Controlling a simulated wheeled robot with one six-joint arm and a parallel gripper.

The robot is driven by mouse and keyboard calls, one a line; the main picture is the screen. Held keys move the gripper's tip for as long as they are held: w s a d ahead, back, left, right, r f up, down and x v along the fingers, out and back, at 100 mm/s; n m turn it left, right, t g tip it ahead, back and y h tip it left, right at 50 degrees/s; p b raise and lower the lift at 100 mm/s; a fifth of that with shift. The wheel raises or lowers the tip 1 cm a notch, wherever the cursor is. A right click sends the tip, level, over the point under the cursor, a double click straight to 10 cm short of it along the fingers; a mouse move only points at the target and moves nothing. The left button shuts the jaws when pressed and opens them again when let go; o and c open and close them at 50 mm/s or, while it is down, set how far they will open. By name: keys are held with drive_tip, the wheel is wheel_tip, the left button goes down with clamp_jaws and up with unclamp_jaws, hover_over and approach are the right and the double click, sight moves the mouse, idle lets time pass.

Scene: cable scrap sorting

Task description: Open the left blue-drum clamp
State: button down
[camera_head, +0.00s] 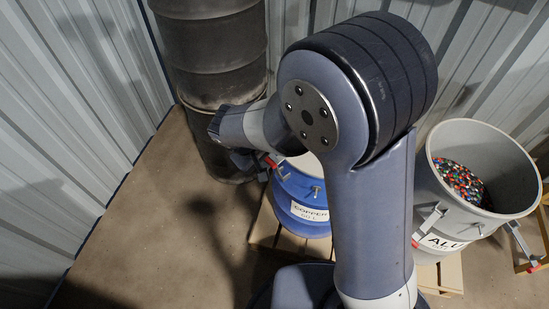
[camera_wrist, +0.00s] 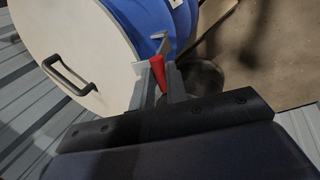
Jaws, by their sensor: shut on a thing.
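The blue drum (camera_head: 299,212) stands on a pallet, labelled COPPER, partly hidden behind my arm. In the wrist view the blue drum (camera_wrist: 147,16) has a cream lid (camera_wrist: 75,40) with a dark handle. The clamp (camera_head: 269,163) at the drum's left shows a red part in the head view; in the wrist view a red clamp handle (camera_wrist: 156,70) sits beside the drum's rim. My gripper (camera_wrist: 162,82) is shut on the red handle, its fingers on either side of it. In the head view the fingertips are small and partly hidden by the wrist.
A grey bin (camera_head: 448,205) labelled ALU, holding colourful granules (camera_head: 460,182), stands at right with its own clamps. A dark drum (camera_head: 218,55) stands behind my wrist. A corrugated wall (camera_head: 75,90) runs along the left. The floor (camera_head: 165,220) at left is clear.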

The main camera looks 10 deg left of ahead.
drive_tip(key=s+a+f+t+h+b, duration=0.3)
drive_tip(key=f+b, duration=0.5)
drive_tip(key=s+a+f+t+h+b, duration=0.3)
drive_tip(key=s+f+b, duration=0.1)
drive_tip(key=f+b, duration=0.4)
drive_tip(key=shift+a+f+b, duration=0.25)
drive_tip(key=shift+f+b, duration=0.15)
drive_tip(key=shift+f, duration=0.15)
drive_tip(key=shift+d+f, duration=0.1)
drive_tip(key=shift+f, duration=0.05)
drive_tip(key=c, duration=1.4)
unclamp_jaws()
drive_tip(key=p+v, duration=0.3)
drive_tip(key=v, duration=0.8)
drive_tip(key=shift+s, duration=0.2)
